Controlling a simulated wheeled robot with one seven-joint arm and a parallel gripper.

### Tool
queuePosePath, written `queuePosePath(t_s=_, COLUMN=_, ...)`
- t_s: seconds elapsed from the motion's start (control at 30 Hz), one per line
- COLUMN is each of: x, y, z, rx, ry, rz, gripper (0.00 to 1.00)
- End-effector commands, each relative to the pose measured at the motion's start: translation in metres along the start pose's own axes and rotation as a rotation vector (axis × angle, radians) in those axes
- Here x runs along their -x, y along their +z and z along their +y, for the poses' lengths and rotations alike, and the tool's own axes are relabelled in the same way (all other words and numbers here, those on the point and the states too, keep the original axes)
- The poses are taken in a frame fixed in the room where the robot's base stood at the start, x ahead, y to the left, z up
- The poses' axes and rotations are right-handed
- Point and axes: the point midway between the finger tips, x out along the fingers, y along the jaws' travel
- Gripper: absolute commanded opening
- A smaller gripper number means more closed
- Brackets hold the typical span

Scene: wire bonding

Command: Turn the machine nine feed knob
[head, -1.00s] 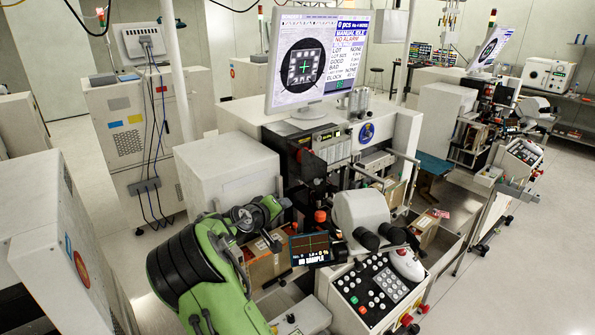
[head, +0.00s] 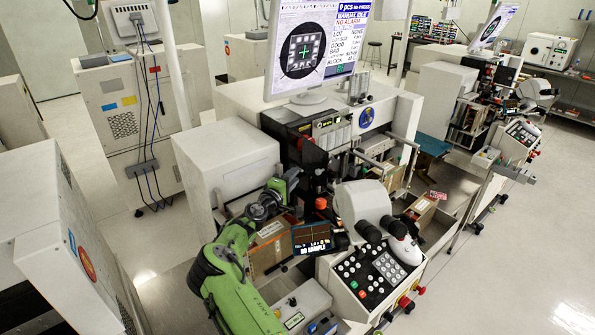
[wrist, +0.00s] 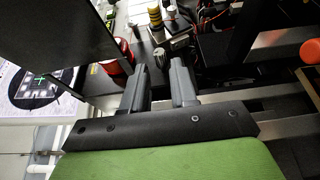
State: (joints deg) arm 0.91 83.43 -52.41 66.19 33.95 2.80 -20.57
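The bonding machine in front of me has a white body, a dark head section (head: 310,150) and a sloped button panel (head: 378,278). My gripper (wrist: 158,68) is open in the wrist view, its two grey fingers apart with nothing clearly held. A small metallic cylinder (wrist: 159,56) shows beyond the fingertips; I cannot tell whether it is the feed knob. In the head view my green arm reaches to the machine's left front, and its end is lost against the dark parts. An orange-red knob (head: 320,203) stands near the machine's middle. No label marks the feed knob.
The monitor (head: 313,50) stands above the machine. A small "NO SAMPLE" screen (head: 312,238) and white eyepiece housing (head: 362,205) sit close right of my arm. A white cabinet (head: 225,170) stands left. Open floor (head: 520,260) lies to the right.

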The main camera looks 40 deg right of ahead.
Motion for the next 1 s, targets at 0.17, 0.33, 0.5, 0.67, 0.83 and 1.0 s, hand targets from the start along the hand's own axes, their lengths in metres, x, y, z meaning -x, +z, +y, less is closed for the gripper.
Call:
queuePosePath(t_s=0.17, x=-0.028, y=0.000, z=0.001, rx=-0.002, ry=0.001, rz=0.001, gripper=0.27)
queuePosePath(t_s=0.33, x=-0.036, y=0.000, z=0.001, rx=-0.001, ry=0.000, rz=0.002, gripper=0.27)
queuePosePath(t_s=0.5, x=-0.037, y=0.000, z=0.000, rx=-0.001, ry=-0.001, rz=0.001, gripper=0.27)
queuePosePath(t_s=0.67, x=-0.037, y=0.000, z=0.000, rx=-0.002, ry=-0.001, rz=0.001, gripper=0.10)
queuePosePath(t_s=0.83, x=-0.036, y=-0.001, z=0.000, rx=-0.002, ry=-0.001, rz=0.002, gripper=0.00)
queuePosePath(t_s=1.0, x=-0.037, y=0.001, z=0.005, rx=-0.035, ry=-0.072, rz=-0.002, gripper=0.00)
